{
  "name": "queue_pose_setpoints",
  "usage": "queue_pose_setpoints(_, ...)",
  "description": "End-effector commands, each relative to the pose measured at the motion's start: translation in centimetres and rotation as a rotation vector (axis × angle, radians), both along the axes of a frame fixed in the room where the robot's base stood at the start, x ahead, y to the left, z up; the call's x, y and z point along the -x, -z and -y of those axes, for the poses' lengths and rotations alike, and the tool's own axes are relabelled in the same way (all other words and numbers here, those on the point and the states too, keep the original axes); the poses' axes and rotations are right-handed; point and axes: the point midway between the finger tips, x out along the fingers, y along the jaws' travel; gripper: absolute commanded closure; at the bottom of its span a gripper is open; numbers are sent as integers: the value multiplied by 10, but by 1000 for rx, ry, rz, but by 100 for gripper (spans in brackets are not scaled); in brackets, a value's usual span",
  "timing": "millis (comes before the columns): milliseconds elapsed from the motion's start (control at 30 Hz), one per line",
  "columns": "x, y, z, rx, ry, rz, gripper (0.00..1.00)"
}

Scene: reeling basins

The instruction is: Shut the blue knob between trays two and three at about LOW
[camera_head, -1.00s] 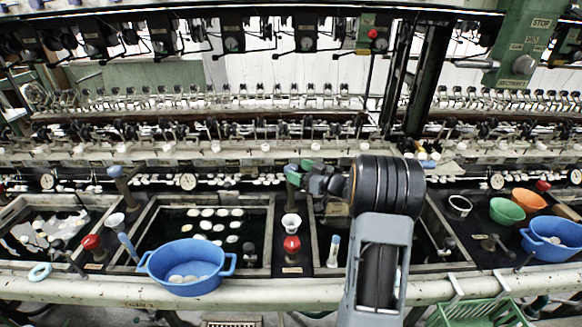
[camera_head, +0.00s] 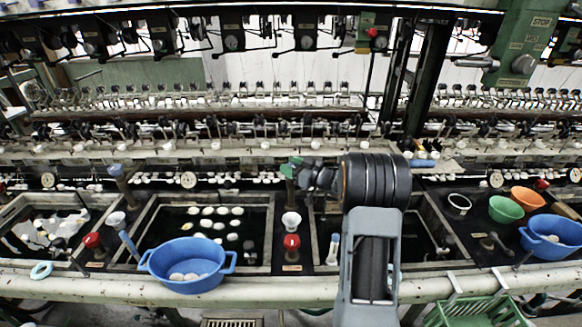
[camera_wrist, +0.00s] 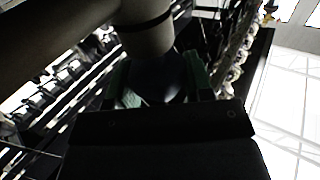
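The blue knob between trays two and three is hidden behind my gripper (camera_head: 291,168) in the head view. In the wrist view a dark bluish rounded knob (camera_wrist: 163,78), on a thick grey stem (camera_wrist: 147,38), sits between the green fingers of my gripper (camera_wrist: 160,88). The fingers flank it closely; the dark picture does not show whether both press on it. Tray two (camera_head: 271,225) holds dark water and white cocoons. Tray three (camera_head: 319,255) is partly hidden behind my arm. No LOW mark is legible.
A red knob (camera_head: 291,241) and a white cup (camera_head: 291,221) stand on the strip between these trays. Another blue-topped knob (camera_head: 115,171) stands between trays one and two. A blue basin (camera_head: 188,283) hangs at the front edge. Colored bowls stand at the right.

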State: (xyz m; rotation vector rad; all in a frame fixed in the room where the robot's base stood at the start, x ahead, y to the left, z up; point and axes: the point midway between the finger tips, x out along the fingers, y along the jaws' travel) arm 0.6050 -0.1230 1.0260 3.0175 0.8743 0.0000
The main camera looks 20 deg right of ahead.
Motion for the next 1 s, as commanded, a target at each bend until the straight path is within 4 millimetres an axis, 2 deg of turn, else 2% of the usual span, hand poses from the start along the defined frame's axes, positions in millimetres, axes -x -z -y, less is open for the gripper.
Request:
queue_pose_setpoints(33, 0, 0, 0, 0, 0, 0, 59)
queue_pose_setpoints(233, 0, 0, 0, 0, 1, 0, 76)
queue_pose_setpoints(567, 0, 2, -1, -1, 78, -1, 76)
queue_pose_setpoints(1000, 1, 7, -2, -1, 419, 3, 76)
